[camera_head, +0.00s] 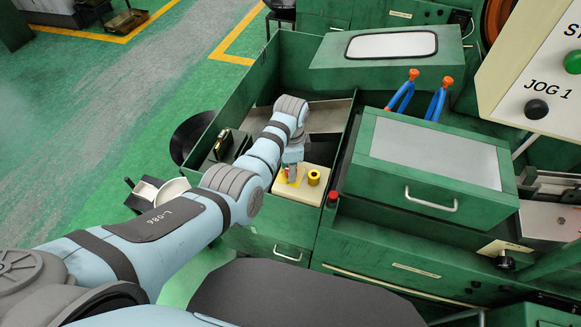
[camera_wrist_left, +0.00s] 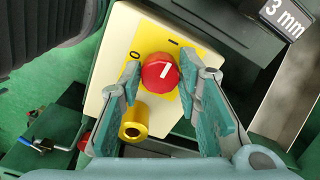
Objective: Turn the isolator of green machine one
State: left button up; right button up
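The isolator is a round red knob (camera_wrist_left: 160,73) on a yellow plate (camera_wrist_left: 187,60) marked 0 and I, fixed to a cream box (camera_wrist_left: 112,62). A short white line on the knob slants up and right, roughly toward the I side. My left gripper (camera_wrist_left: 161,78) is open, with one finger on each side of the knob and visible gaps between. In the head view my left gripper (camera_head: 292,174) is over the cream box (camera_head: 311,191) and largely hides the knob. My right gripper is not in view.
A yellow cylinder (camera_wrist_left: 135,122) stands on the box close beside the knob; it also shows in the head view (camera_head: 314,177). A green hinged cover (camera_head: 435,165) with a handle is to the right. Dark machine parts and a "3 mm" label (camera_wrist_left: 284,16) lie nearby.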

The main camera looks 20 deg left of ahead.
pick_arm(q)
jog(key=c, duration=0.5)
jog(key=shift+n, duration=0.3)
jog(key=n+p, duration=0.1)
jog(key=n, duration=0.2)
jog(key=shift+r, duration=0.1)
jog(key=n, duration=0.4)
jog(key=shift+p, duration=0.4)
jog(key=n, duration=1)
jog(key=shift+w+g, duration=0.1)
jog(key=shift+g, duration=0.2)
jog(key=shift+n, duration=0.3)
